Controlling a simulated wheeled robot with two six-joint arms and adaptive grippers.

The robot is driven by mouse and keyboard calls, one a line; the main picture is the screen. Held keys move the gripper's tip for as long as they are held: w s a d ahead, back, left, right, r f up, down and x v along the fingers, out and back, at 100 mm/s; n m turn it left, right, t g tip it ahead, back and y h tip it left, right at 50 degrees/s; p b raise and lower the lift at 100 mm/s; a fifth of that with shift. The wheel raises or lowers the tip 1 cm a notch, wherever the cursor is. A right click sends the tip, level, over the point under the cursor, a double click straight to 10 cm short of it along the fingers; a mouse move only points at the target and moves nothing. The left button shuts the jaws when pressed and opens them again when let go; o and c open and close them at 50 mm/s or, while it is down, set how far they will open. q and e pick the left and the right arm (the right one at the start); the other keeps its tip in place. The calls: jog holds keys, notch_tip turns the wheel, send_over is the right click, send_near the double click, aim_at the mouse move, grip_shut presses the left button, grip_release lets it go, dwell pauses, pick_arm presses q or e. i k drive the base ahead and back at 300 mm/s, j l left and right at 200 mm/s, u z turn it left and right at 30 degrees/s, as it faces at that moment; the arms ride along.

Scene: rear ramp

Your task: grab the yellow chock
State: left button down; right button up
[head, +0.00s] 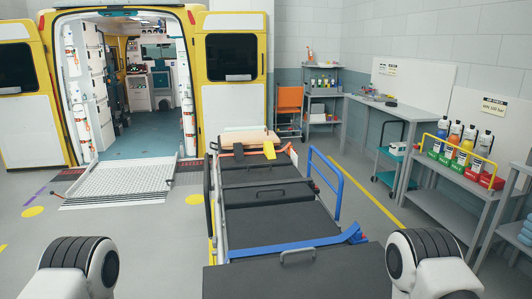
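A small yellow piece (269,150) shows at the far end of the black stretcher (270,222), by a pale wooden-looking board (246,137). It may be the yellow chock, but it is too small to tell for sure. No other clear chock shows. Parts of my own two arms show at the bottom left and bottom right, but neither gripper is in view.
The stretcher with blue side rails (327,172) fills the middle. Beyond it, an open yellow ambulance (237,99) has a ramp (122,182) down. Grey shelves (450,212) with bottles and a workbench (385,106) line the right. Floor left of the stretcher is mostly free.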

aim_at(268, 147)
jog(key=l+z, duration=0.25)
jog(key=z, duration=0.2)
jog(key=i+l+z, duration=0.25)
jog(key=l+z, duration=0.2)
jog(key=l, duration=0.25)
jog(key=i+l+z, duration=0.95)
jog(key=l, duration=0.15)
jog(key=i+l+u, duration=0.1)
jog(key=i, duration=0.25)
jog(key=i+l+u, duration=0.1)
jog(key=i, duration=0.25)
jog(key=i+l+u, duration=0.1)
jog(key=i+l, duration=0.2)
jog(key=i+j+u, duration=0.2)
jog(key=i+u, duration=0.2)
jog(key=i+j+u, duration=0.15)
jog(key=i+u, duration=0.7)
jog(key=i+l+u, duration=0.15)
jog(key=u, duration=0.25)
jog(key=i, duration=0.1)
